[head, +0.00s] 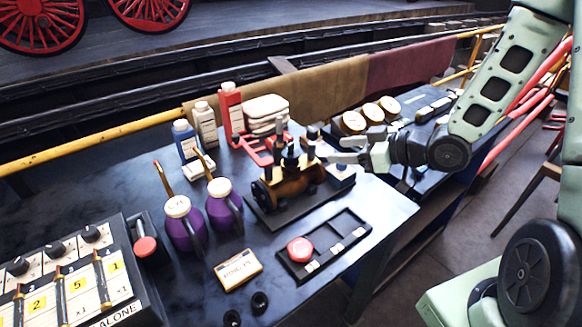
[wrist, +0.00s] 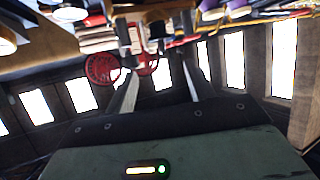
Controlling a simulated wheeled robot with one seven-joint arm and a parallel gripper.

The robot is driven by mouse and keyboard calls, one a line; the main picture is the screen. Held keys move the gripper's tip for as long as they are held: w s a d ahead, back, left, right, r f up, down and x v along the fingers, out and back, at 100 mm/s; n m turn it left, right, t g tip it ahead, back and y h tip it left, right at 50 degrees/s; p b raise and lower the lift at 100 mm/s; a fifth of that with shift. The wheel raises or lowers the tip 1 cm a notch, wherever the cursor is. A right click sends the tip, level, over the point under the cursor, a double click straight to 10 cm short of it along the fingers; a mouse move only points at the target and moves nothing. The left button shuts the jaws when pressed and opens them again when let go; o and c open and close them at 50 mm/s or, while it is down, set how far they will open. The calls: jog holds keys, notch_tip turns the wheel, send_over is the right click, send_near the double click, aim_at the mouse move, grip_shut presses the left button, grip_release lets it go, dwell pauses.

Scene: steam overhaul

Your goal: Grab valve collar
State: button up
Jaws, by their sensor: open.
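A brass valve (head: 288,186) stands on a dark base plate on the bench, with dark fittings (head: 291,160) on top and a red handle (head: 255,151) behind it. I cannot tell for sure which part is the valve collar; it may be among the dark fittings. My gripper (head: 337,150) is open to the right of the valve top, its fingers pointing left towards it, with nothing visibly held. In the wrist view, the fingers (wrist: 157,85) are spread, and brass and dark valve parts (wrist: 155,14) show beyond them at the top edge.
Purple oil cans (head: 224,208), bottles (head: 206,125) and folded cloths (head: 265,112) stand around the valve. In front lie a tray (head: 345,237) with a red round piece (head: 299,249), a label card (head: 238,267) and black rings (head: 260,302). Gauges (head: 354,122) stand behind my gripper.

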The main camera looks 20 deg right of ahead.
aim_at(293, 154)
jog(key=shift+f+p+x, duration=0.15)
jog(key=shift+p+x, duration=0.05)
jog(key=shift+x, duration=3.3)
jog(key=shift+f+p+x, duration=0.2)
jog(key=shift+x, duration=3.3)
jog(key=shift+d, duration=0.15)
jog(key=c, duration=0.9)
